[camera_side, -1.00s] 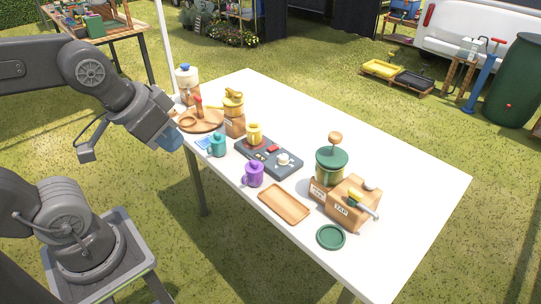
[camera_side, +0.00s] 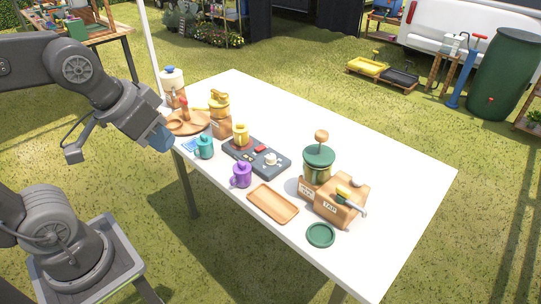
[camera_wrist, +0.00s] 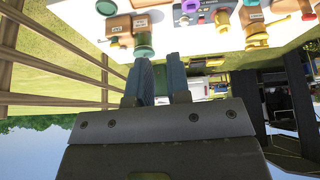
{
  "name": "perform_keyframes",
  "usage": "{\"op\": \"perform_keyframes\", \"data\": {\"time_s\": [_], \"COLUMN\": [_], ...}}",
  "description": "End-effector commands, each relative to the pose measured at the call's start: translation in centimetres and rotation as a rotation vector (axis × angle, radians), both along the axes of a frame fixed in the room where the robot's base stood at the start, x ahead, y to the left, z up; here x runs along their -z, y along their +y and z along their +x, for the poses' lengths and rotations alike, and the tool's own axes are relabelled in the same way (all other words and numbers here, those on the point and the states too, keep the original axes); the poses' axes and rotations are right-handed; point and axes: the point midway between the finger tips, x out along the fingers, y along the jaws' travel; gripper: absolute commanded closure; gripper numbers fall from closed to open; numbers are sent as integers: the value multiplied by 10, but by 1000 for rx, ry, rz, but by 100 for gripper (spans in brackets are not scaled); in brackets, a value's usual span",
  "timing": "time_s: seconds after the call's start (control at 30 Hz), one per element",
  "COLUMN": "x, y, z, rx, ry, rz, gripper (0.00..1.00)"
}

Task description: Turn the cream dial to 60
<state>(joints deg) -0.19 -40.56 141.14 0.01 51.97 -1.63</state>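The cream dial (camera_side: 270,159) sits on the right part of a dark grey panel (camera_side: 247,158) on the white table. The panel also carries a yellow mug (camera_side: 241,135) and red parts. Any numbers around the dial are too small to read. My gripper (camera_side: 160,138) hangs off the table's left edge, well to the left of the panel and apart from it. In the wrist view the two blue fingers (camera_wrist: 161,80) stand apart with an empty gap between them.
A purple mug (camera_side: 241,174) and a teal mug (camera_side: 204,147) stand in front of the panel. A yellow pot (camera_side: 219,103) and a round wooden board (camera_side: 188,122) are behind left. The table's right side is clear.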

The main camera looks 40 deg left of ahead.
Motion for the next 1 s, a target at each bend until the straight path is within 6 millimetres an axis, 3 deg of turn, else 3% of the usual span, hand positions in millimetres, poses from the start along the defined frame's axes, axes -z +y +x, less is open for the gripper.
{"op": "perform_keyframes", "data": {"time_s": [0.27, 0.47, 0.67, 0.8, 1.0], "x": [-23, -15, 18, 55, 115], "y": [9, 21, 36, 48, 63], "z": [85, 161, 235, 281, 327], "rx": [-238, -448, -664, -817, -1010], "ry": [113, 200, 281, 334, 396], "rz": [-95, -162, -214, -241, -265], "gripper": [56, 39, 39, 39, 39]}}
